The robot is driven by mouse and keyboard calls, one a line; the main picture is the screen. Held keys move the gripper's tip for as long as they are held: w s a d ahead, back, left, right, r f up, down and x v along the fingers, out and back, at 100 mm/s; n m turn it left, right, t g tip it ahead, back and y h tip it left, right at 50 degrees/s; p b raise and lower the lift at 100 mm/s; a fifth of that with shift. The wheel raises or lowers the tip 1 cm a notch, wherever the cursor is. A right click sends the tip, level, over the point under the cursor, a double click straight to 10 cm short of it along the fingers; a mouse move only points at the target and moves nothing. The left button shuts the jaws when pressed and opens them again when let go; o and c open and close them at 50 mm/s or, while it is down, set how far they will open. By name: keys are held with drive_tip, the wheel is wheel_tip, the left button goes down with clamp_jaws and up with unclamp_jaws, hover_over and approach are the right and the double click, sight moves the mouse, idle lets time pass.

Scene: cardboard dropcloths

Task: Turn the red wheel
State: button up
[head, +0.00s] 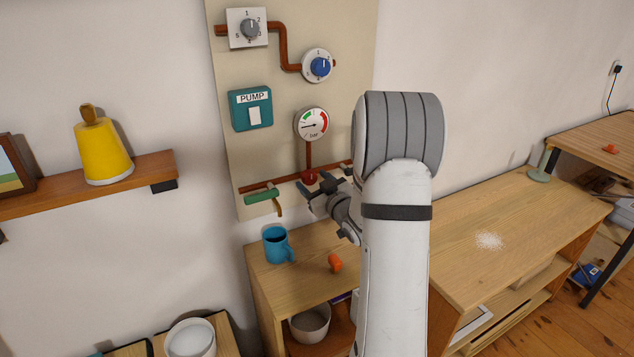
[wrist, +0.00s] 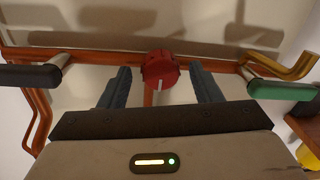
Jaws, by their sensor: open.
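The red wheel (wrist: 160,70) is a small round red knob on a copper pipe, with a pale mark on its face. In the wrist view it sits between the two fingers of my gripper (wrist: 160,87), which are open with a gap on each side of it. In the head view the red wheel (head: 309,178) shows below the pressure gauge, just beyond my gripper (head: 315,190). My arm comes in from the right and hides part of the board. I cannot tell how deep the wheel lies between the fingers.
A green lever handle (head: 262,195) is on the same pipe to the left, and a black handle (wrist: 28,76) is on the other side. The gauge (head: 314,124) is above. A blue mug (head: 277,245) and an orange object (head: 335,263) stand on the cabinet below.

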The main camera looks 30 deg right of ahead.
drive_tip(key=shift+c, duration=0.4)
drive_tip(key=c, duration=0.9)
drive_tip(key=shift+d, duration=0.2)
drive_tip(key=shift+a, duration=0.1)
drive_tip(key=shift+b, duration=0.3)
